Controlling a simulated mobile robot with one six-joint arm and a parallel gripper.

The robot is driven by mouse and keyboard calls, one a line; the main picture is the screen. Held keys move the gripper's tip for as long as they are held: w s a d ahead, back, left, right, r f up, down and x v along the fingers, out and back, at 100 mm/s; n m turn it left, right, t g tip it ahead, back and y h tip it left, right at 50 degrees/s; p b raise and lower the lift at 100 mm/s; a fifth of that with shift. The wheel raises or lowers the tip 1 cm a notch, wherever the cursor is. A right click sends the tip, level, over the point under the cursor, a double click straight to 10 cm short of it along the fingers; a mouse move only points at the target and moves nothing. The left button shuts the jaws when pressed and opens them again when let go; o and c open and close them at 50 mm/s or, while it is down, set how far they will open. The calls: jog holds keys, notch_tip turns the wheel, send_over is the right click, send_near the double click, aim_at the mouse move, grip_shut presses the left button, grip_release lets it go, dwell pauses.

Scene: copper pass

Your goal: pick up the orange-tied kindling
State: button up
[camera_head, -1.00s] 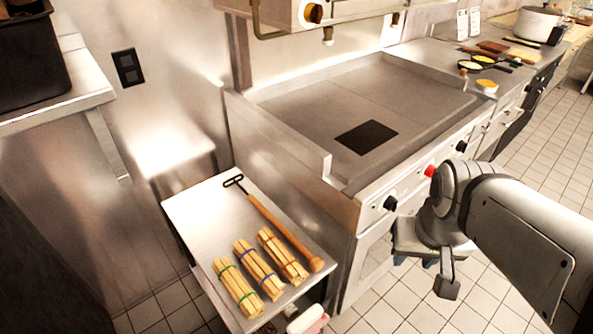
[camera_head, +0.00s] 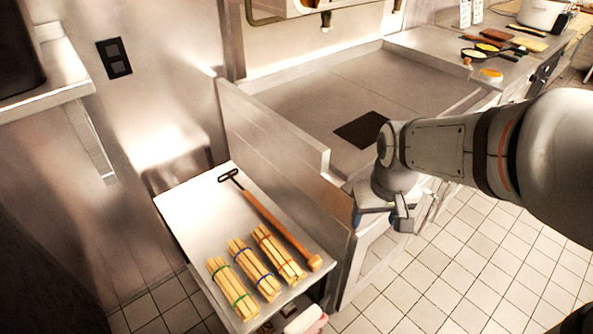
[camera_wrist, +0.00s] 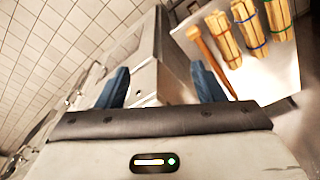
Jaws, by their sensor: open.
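The orange-tied kindling (camera_head: 279,255) is a bundle of pale sticks with an orange-red band. It lies on the steel side table (camera_head: 190,205), rightmost of three bundles. In the wrist view the orange-tied kindling (camera_wrist: 222,38) is the leftmost bundle, at upper right. My gripper (camera_head: 376,215) hangs in front of the griddle unit, right of the table and apart from the bundles. In the wrist view its blue fingers (camera_wrist: 162,78) are spread with nothing between them.
The blue-tied bundle (camera_head: 254,270) and green-tied bundle (camera_head: 232,289) lie left of the orange-tied one. A wooden-handled tool (camera_head: 275,225) lies close along its right side. The griddle's side wall (camera_head: 270,125) rises beside the table. The table's upper left is bare.

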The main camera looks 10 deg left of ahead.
jog(key=w+a+f+n+g+b, duration=0.1)
jog(key=w+a+f+n, duration=0.15)
jog(key=a+f, duration=0.25)
jog(key=w+a+f+n+b, duration=0.1)
jog(key=w+a+f, duration=0.2)
jog(key=a+f, duration=0.2)
jog(key=n+b, duration=0.1)
jog(key=n, duration=0.2)
send_over(283, 256)
jog(key=shift+g, duration=0.4)
jog(key=f, duration=1.3)
jog(key=shift+a+f, duration=0.3)
jog(key=f, duration=0.7)
jog(key=shift+d+f, duration=0.25)
jog(key=shift+c, duration=0.3)
jog(key=c, duration=0.7)
